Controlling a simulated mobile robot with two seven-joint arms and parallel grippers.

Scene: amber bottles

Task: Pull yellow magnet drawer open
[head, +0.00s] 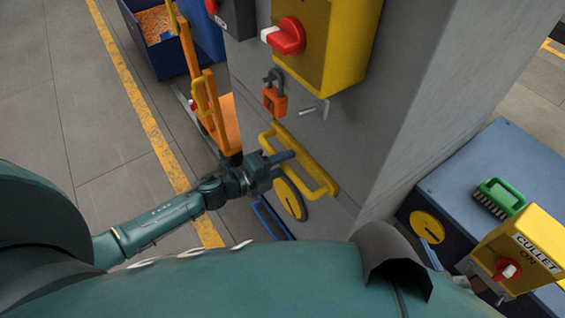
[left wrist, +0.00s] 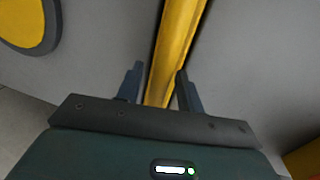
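A long yellow bar handle (head: 318,172) is fixed low on the face of a grey block, just above a round yellow disc (head: 290,199). The seams of the drawer front are hard to make out, and I see no gap showing it pulled out. My left gripper (head: 287,163) is at the handle, in front of the grey face. In the left wrist view the yellow bar (left wrist: 178,45) runs between the two dark fingers (left wrist: 157,88), which are apart. A gap shows on the bar's left side; contact on the right cannot be told. My right gripper is not in view.
A yellow box with a red switch (head: 289,37) and an orange padlock (head: 275,97) are above the handle. An orange post (head: 216,105) stands to the left. A blue-topped bench (head: 480,160) with a green brush (head: 498,196) is at the right.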

